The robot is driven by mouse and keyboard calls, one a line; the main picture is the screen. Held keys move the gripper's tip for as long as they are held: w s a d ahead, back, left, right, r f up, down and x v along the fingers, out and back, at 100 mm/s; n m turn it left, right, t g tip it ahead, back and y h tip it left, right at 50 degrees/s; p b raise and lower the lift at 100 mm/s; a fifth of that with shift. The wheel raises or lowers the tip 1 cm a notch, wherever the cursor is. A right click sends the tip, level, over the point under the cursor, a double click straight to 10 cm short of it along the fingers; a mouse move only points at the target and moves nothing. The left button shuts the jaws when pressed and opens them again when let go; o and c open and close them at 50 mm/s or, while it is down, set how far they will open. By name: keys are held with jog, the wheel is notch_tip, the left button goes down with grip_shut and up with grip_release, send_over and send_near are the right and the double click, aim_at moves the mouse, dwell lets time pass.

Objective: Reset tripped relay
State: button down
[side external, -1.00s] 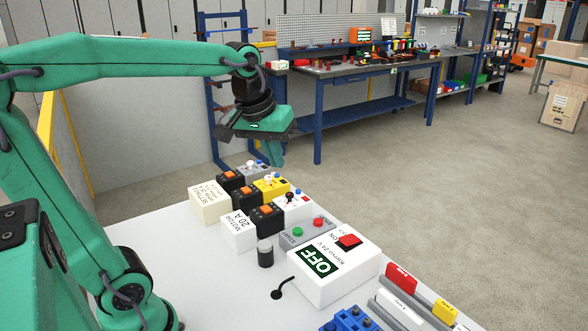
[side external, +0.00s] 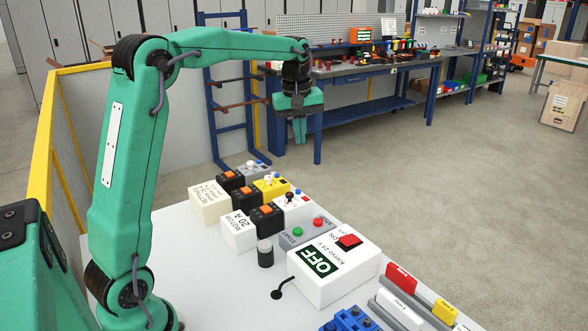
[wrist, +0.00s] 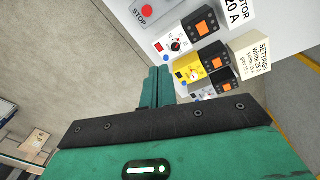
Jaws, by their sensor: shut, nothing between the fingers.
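Three relay units stand in a row on the white table: a white one (side external: 291,208), a yellow one (side external: 268,190) and a grey one (side external: 248,170). Each has a small dial and coloured buttons and sits beside a black block with an orange top. In the wrist view the white relay (wrist: 174,43) and yellow relay (wrist: 188,68) show clearly, and the grey relay (wrist: 202,92) is partly hidden by my gripper. I cannot tell which is tripped. My gripper (side external: 299,137) is shut and empty, pointing down, raised above and apart from the relays.
A grey box with green START and red STOP buttons (side external: 307,231) adjoins the white relay. A white OFF box (side external: 335,272) stands nearer. Label blocks SETTINGS (side external: 210,198) and MOTOR 20 A (side external: 239,231) stand left. Air around my gripper is clear.

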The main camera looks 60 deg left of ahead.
aim_at(298, 192)
jog(key=w+a+f+n+g, duration=0.1)
jog(key=w+a+f+n, duration=0.3)
jog(key=a, duration=0.3)
jog(key=shift+w+a+f, duration=0.25)
jog(key=shift+w+f, duration=0.25)
jog(key=shift+f, duration=0.35)
jog(key=shift+f, duration=0.15)
notch_tip(298, 192, down, 14)
jog(key=shift+r, duration=0.1)
dwell(0.4)
